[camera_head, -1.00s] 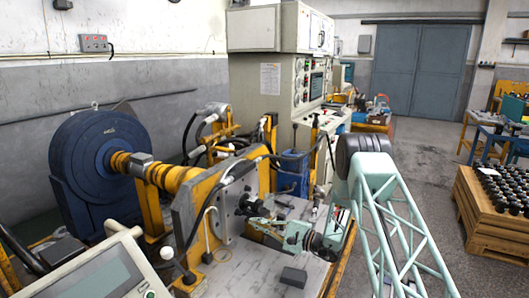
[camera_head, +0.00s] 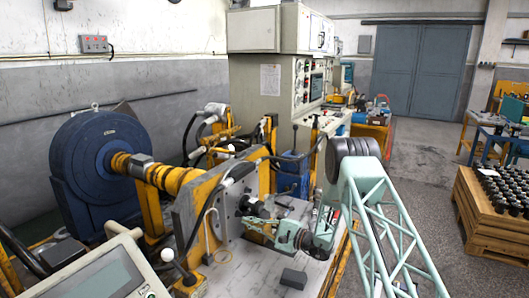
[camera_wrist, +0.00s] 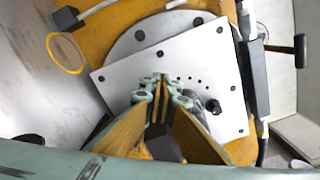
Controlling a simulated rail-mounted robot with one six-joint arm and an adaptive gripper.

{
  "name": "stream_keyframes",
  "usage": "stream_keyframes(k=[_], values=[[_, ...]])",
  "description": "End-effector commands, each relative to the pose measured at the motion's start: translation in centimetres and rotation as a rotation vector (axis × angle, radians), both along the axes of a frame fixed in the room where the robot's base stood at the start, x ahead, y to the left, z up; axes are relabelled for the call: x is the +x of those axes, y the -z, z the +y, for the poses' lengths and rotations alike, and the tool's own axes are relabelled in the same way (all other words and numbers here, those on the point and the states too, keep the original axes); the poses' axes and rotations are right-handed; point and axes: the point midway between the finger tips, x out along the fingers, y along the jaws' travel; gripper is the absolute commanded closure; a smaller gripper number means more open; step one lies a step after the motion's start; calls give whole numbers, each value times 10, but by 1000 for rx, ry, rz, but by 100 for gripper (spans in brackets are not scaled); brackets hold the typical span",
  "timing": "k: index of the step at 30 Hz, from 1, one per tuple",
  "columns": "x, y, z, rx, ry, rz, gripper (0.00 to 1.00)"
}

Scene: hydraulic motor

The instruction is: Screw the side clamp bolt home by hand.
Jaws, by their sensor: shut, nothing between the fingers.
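My gripper (camera_wrist: 160,80) is shut with its fingertips together and nothing between them. In the wrist view the tips point at the face of a light grey mounting plate (camera_wrist: 115,98) with several holes. In the head view my gripper (camera_head: 249,222) is just below and beside a black round part (camera_head: 247,204) on the plate's front. A small dark round fitting (camera_wrist: 212,106) sits on the plate, right of the fingertips. I cannot tell whether it is the side clamp bolt. No bolt is clearly made out, and my fingers hide part of the plate.
A black-ended handle (camera_wrist: 287,49) sticks out at the right in the wrist view. A yellow ring (camera_wrist: 66,70) is at upper left. A dark block (camera_head: 293,279) lies on the bench top. Hoses and yellow supports crowd the left; the front bench is mostly clear.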

Motion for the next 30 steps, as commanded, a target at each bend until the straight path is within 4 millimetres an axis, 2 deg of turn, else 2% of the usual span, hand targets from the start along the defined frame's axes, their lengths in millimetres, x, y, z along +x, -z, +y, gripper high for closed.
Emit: stream_keyframes(k=[12,30], values=[[15,1,26,0,0,-1,100],[17,0,32,-1,0,0,100]])
